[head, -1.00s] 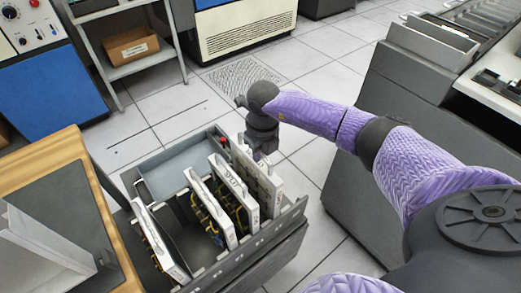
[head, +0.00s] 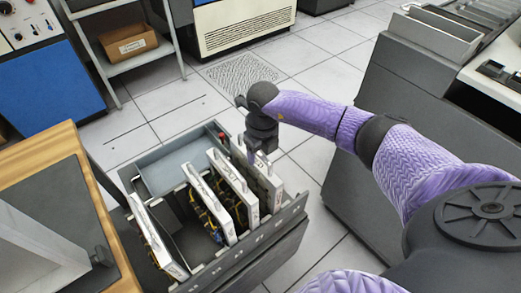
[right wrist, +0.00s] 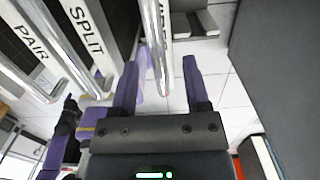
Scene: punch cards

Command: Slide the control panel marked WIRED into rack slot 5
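The panel whose label begins "WIR" (right wrist: 166,18) shows at the top of the right wrist view, its lettering cut off. It appears to be the rightmost white panel (head: 270,188) standing in the grey rack (head: 250,250) in the head view. My right gripper (head: 256,156) is above that panel's upper edge. In the right wrist view its two purple fingers (right wrist: 158,82) are spread on either side of the panel's metal bar, with gaps showing. The slot marks on the rack's front edge are too small to read surely. My left gripper is not seen.
Panels marked SPLIT (right wrist: 88,28) and PAIR (right wrist: 30,42) stand left of it. Another panel (head: 158,240) stands at the rack's left end, with a gap beside it. A wood-edged desk (head: 75,150) is at left; a grey machine (head: 400,130) is at right.

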